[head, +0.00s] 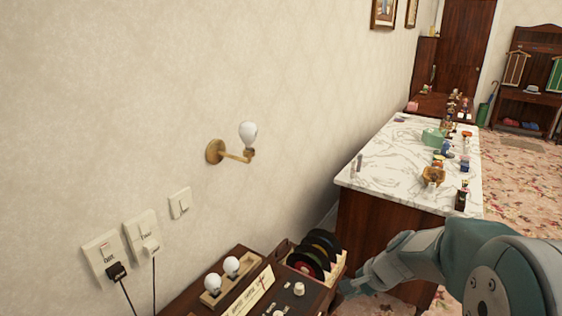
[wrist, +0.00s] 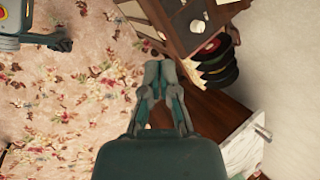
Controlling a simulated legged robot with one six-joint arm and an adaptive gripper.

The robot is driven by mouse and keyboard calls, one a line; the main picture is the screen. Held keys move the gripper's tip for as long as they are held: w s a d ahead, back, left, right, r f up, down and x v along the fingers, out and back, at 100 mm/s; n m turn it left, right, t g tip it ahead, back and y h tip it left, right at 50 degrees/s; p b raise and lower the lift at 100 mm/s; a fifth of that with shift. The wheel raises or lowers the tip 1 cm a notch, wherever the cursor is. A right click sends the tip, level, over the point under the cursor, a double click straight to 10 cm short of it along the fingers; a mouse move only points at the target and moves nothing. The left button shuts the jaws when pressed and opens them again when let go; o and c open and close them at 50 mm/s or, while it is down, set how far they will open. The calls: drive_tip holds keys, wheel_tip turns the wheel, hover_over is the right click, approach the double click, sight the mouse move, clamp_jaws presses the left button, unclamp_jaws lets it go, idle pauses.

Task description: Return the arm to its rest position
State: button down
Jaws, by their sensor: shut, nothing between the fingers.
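My gripper (wrist: 159,72) shows in the wrist view with its two fingers together and nothing between them. It points toward the floor and the side of a dark wooden cabinet. In the head view my arm reaches in from the lower right, and my gripper (head: 346,289) is beside the record end of the low cabinet, left of the marble-topped counter. I cannot tell whether the gripper touches the cabinet.
The low cabinet (head: 190,299) bears bulbs and black records (head: 314,252). A wall lamp (head: 248,136) and switches (head: 180,203) are on the wall. The marble-topped counter (head: 385,163) bears several small items. Flowered carpet (wrist: 60,110) lies open at left in the wrist view.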

drive_tip(key=s+r+n+t+h, duration=0.1)
drive_tip(key=s+r+n+h, duration=0.1)
drive_tip(key=s+r+n, duration=0.4)
drive_tip(key=s+r+n+t+h, duration=0.1)
drive_tip(key=s+r+n+h, duration=0.2)
drive_tip(key=s, duration=1.1)
wheel_tip(320, 180, up, 4)
drive_tip(key=n, duration=0.3)
drive_tip(key=shift+s+a+r+t, duration=0.15)
drive_tip(key=shift+s+a+t, duration=0.05)
drive_tip(key=shift+a+t, duration=0.1)
drive_tip(key=shift+a, duration=0.1)
